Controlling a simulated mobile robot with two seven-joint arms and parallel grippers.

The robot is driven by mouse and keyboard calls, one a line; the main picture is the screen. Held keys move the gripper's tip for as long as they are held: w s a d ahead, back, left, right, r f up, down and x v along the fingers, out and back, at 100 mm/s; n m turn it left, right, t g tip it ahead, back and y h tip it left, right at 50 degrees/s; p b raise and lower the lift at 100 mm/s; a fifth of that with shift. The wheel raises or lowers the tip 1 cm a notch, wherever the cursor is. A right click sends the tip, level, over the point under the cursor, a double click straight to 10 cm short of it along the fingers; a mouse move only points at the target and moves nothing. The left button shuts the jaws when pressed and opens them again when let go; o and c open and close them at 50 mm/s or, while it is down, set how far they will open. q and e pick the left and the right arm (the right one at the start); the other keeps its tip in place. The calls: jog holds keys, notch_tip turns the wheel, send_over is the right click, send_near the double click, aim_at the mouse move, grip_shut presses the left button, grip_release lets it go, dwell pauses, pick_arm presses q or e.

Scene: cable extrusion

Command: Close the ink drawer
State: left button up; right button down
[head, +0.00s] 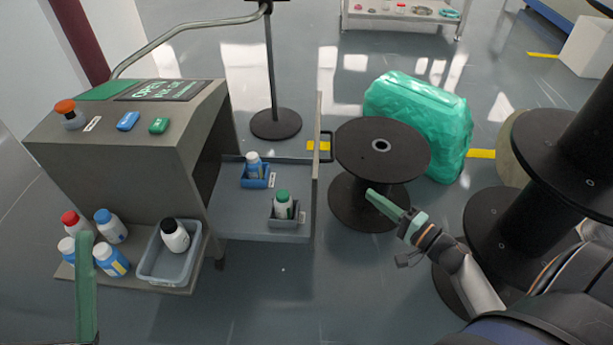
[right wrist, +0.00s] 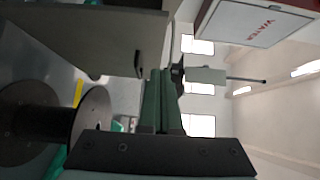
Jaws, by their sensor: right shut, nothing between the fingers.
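The ink drawer (head: 236,222) is pulled out to the right from the grey machine (head: 120,165). Its upright front panel (head: 316,150) carries a dark handle (head: 327,146) on the right side.
A black cable spool (head: 382,150) stands right of the drawer front, with a green wrapped bundle (head: 425,115) behind it. More black spools (head: 500,215) stand at the right. A side shelf (head: 190,282) holds several bottles and a grey bin (head: 150,262). A post base (head: 275,123) stands behind the drawer.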

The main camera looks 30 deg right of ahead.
pick_arm(q)
jog(key=shift+s+d+f+b, duration=0.1)
jog(key=shift+f+b, duration=0.5)
jog(key=shift+f, duration=0.05)
pick_arm(e)
jog(key=a+x, duration=0.2)
jog(key=x, duration=1)
jog(key=shift+a+r, duration=0.25)
jog(key=shift+w+a, duration=0.1)
jog(key=shift+w, duration=0.05)
